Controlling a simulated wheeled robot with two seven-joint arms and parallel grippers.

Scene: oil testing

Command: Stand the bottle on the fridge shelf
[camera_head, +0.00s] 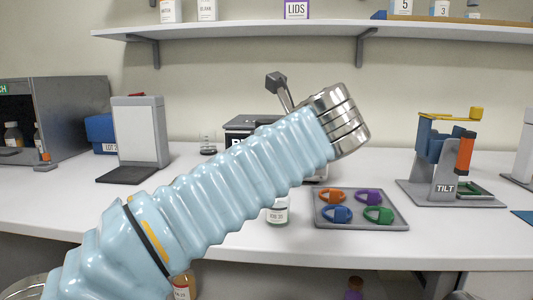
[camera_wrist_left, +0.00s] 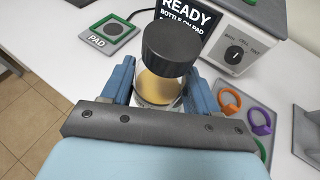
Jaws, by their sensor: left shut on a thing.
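The bottle (camera_wrist_left: 170,50) has a black cap and amber oil inside. In the left wrist view it is between the blue fingers of my left gripper (camera_wrist_left: 162,88), which is shut on it. In the head view my left arm hides the gripper. A labelled bottle (camera_head: 278,212) shows just below the sleeve, standing or held at the bench top; it looks like the same one. Whether its base touches the bench is unclear. I cannot pick out a fridge shelf for certain. My right gripper is out of view.
An open-fronted dark cabinet (camera_head: 70,105) with bottles inside stands at the left. A white stand (camera_head: 138,130) is beside it. A tray (camera_head: 396,222) of coloured rings is right of the bottle. The TILT device (camera_head: 442,170) stands further right. A wall shelf (camera_head: 260,29) runs above.

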